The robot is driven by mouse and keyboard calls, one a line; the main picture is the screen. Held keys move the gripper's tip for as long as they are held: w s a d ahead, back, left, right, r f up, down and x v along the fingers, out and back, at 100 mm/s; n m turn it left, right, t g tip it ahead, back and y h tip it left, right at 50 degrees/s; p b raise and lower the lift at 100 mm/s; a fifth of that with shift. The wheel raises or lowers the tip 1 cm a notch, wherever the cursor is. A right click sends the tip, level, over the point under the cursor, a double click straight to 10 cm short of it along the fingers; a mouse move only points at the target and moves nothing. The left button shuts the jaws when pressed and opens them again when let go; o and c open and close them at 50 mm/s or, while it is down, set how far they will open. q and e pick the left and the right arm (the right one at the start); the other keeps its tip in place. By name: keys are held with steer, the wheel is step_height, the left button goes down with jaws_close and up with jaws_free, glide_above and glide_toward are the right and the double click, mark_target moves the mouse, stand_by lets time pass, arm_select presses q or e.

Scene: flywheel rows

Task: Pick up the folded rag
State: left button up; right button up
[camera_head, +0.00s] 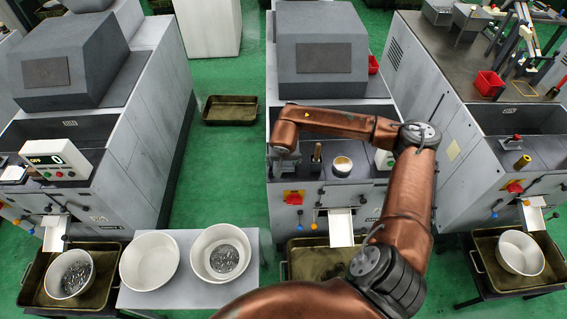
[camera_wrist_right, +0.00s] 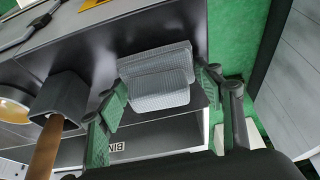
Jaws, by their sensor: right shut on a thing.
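The folded rag (camera_wrist_right: 160,80) is light grey and ribbed. In the right wrist view it sits between the two green-padded fingers of my right gripper (camera_wrist_right: 163,98), which is shut on it. In the head view my copper right arm reaches across to the left front corner of the middle machine, where my right gripper (camera_head: 283,160) points down. The rag is hidden there behind the wrist. I cannot tell whether the rag still touches the machine top. My left gripper is not in view.
A dark holder (camera_wrist_right: 62,97) with a wooden handle (camera_wrist_right: 45,150) stands close beside my right gripper. A round cup (camera_head: 342,166) is further right on the middle machine (camera_head: 330,118). White buckets stand on a low table (camera_head: 190,297) at front left. Green floor lies between the machines.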

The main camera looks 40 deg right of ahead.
steer(key=shift+r, duration=0.6)
step_height(320, 180, up, 2)
steer(key=shift+r, duration=0.2)
steer(key=s+a+r+p, duration=0.1)
steer(key=s+a+r, duration=0.7)
steer(key=a, duration=0.3)
steer(key=shift+s+r+p, duration=0.35)
steer(key=shift+r, duration=0.35)
